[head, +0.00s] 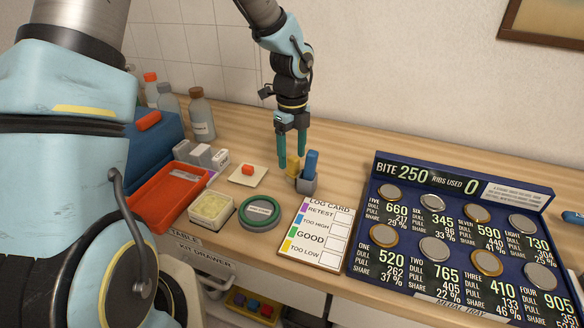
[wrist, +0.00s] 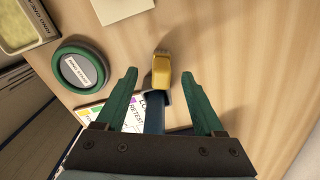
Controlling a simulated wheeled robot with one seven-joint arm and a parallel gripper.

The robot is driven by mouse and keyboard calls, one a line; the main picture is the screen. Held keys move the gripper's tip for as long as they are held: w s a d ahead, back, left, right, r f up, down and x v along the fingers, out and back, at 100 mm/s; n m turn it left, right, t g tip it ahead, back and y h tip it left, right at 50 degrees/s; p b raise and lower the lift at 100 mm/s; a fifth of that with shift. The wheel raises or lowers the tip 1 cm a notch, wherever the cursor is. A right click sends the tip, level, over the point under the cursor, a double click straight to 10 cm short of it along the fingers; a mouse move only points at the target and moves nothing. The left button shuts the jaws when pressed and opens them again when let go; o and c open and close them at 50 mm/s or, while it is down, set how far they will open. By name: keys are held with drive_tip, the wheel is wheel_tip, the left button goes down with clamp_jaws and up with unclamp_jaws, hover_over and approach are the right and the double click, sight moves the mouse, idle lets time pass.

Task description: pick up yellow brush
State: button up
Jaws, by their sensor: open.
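The yellow brush (head: 293,163) stands beside a blue piece (head: 311,162) at a small grey holder (head: 306,185) on the wooden counter. Its lower end is partly hidden in the head view, so I cannot tell how it sits in the holder. In the wrist view the yellow brush (wrist: 161,69) shows as a yellow block just ahead of the fingertips, midway between them. My gripper (head: 290,157) points down at the brush with green fingers apart. In the wrist view my gripper (wrist: 159,76) is open and empty, with the blue piece (wrist: 154,115) below between its fingers.
A log card (head: 317,234) lies in front of the holder, and a green round container (head: 260,212) is front left. A dark coin board (head: 367,210) stands to the right. A red tray (head: 163,207) and bottles (head: 201,116) are left. Bare counter lies behind.

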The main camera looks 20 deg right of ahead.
sight(294, 170)
drive_tip(key=shift+s+d+f+p, duration=0.1)
drive_tip(key=shift+f+p, duration=0.4)
drive_tip(key=shift+f, duration=0.9)
drive_tip(key=shift+d+f+p, duration=0.1)
drive_tip(key=shift+f+p, duration=0.4)
drive_tip(key=shift+f, duration=0.9)
clamp_jaws()
